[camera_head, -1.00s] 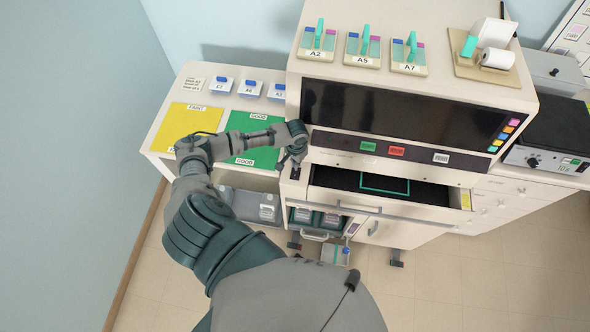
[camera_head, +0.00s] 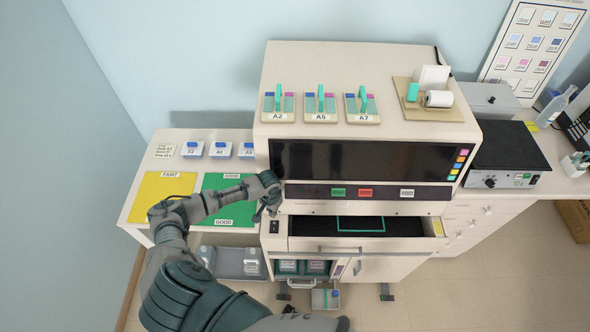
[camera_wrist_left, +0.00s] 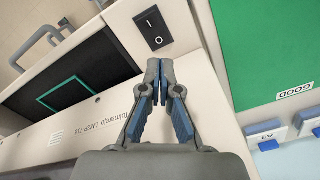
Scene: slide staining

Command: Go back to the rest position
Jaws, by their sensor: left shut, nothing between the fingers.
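My left gripper (camera_head: 270,212) is shut and empty, close to the left front corner of the staining machine (camera_head: 300,215). In the left wrist view the closed fingertips (camera_wrist_left: 159,78) point toward the black rocker switch (camera_wrist_left: 153,28) on the machine's pale front panel. A small gap appears between fingertips and switch, though touching cannot be ruled out from depth. My left arm reaches in from the bottom left, over the yellow mat (camera_head: 150,190) and green mat (camera_head: 232,212). My right gripper is not in view.
The machine's drawer (camera_head: 410,226) stands open with a dark interior. Slide holders A2 (camera_head: 279,117), A5 (camera_head: 320,117) and A7 (camera_head: 361,118) stand on top. A hot plate (camera_head: 505,155) is at right. A small box (camera_head: 325,299) lies on the floor.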

